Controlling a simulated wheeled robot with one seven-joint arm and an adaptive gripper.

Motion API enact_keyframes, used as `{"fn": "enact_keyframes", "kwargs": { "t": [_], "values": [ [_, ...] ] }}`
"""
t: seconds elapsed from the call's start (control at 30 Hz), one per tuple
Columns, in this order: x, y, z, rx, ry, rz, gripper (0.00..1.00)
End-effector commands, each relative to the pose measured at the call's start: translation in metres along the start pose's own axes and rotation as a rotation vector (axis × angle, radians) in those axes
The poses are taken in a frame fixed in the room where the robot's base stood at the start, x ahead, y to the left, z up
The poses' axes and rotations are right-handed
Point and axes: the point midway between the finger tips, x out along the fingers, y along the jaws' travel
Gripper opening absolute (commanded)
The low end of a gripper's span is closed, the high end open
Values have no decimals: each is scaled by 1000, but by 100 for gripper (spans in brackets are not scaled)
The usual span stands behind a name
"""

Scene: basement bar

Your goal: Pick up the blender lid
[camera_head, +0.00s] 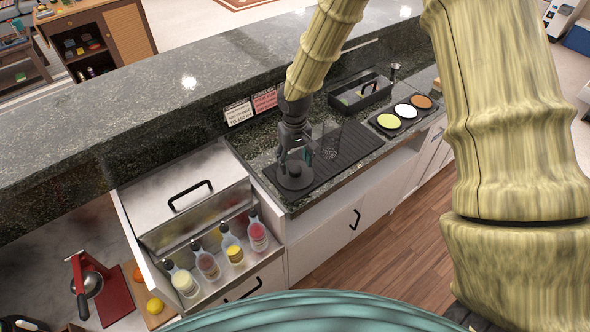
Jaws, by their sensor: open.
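The blender lid (295,179) appears as a dark round disc with a raised knob in the middle. It lies flat on the left end of the black ribbed mat (348,146) on the counter. My gripper (295,160) points down over the lid, its fingers open on either side of the knob. I cannot tell whether the fingers touch it. The gripper hides part of the lid's far side.
A steel ice bin (190,195) with several bottles (232,245) stands left of the lid. A dark caddy (360,92) and a tray of colored rimmers (404,112) are to the right. The raised granite bar (180,85) runs behind.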

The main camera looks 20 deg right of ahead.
Motion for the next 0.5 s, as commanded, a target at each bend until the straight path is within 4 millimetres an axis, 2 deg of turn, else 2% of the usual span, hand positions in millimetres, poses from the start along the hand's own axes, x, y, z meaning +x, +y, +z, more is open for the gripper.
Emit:
{"fn": "enact_keyframes", "kwargs": {
  "t": [0.23, 0.5],
  "values": [
    [18, 0, 0, 0, -1, 1, 59],
    [23, 0, 0, 0, 0, 1, 59]
  ]
}}
